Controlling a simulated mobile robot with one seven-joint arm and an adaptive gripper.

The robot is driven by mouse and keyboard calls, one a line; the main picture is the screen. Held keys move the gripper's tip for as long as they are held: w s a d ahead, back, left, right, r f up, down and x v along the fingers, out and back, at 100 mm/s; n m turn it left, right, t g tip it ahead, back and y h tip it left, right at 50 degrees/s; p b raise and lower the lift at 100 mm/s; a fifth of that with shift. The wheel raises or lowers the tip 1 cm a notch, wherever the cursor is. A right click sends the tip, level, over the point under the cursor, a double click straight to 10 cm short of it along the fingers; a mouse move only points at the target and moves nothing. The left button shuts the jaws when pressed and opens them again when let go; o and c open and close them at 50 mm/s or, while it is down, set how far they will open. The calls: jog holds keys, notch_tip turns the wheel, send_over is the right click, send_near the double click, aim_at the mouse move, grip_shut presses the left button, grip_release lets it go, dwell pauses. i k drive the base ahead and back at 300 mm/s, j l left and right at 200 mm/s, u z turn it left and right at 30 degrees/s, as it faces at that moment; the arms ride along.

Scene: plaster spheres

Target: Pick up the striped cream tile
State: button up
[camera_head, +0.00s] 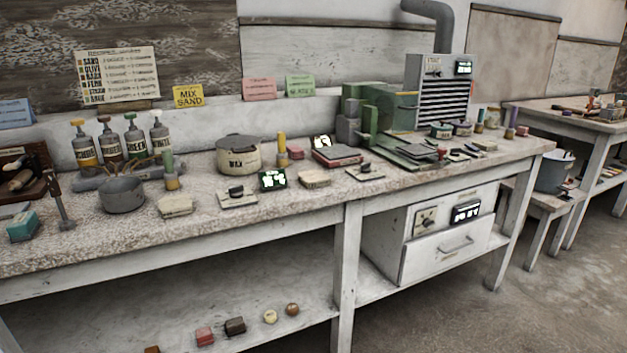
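Two small cream slabs lie on the speckled bench top. One cream slab (175,206) is near the front edge, right of the grey pan. The other cream slab (314,178) lies farther right, between a small lit display and a flat plate with a dark knob. Stripes are too small to make out on either, so I cannot tell which is the striped cream tile. My gripper is not in view.
The bench (260,218) is crowded. Near the slabs stand a grey pan (122,195), a lidded pot (238,154), a lit display (273,180) and a knobbed plate (237,198). Green machinery (390,108) fills the back right. Small blocks sit on the lower shelf (130,305). Floor (440,320) is clear at front right.

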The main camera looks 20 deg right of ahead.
aim_at(312, 178)
jog(key=i+j, duration=0.15)
jog(key=i, duration=0.25)
jog(key=i+j+z, duration=0.6)
jog(key=i, duration=0.25)
jog(key=z, duration=1.15)
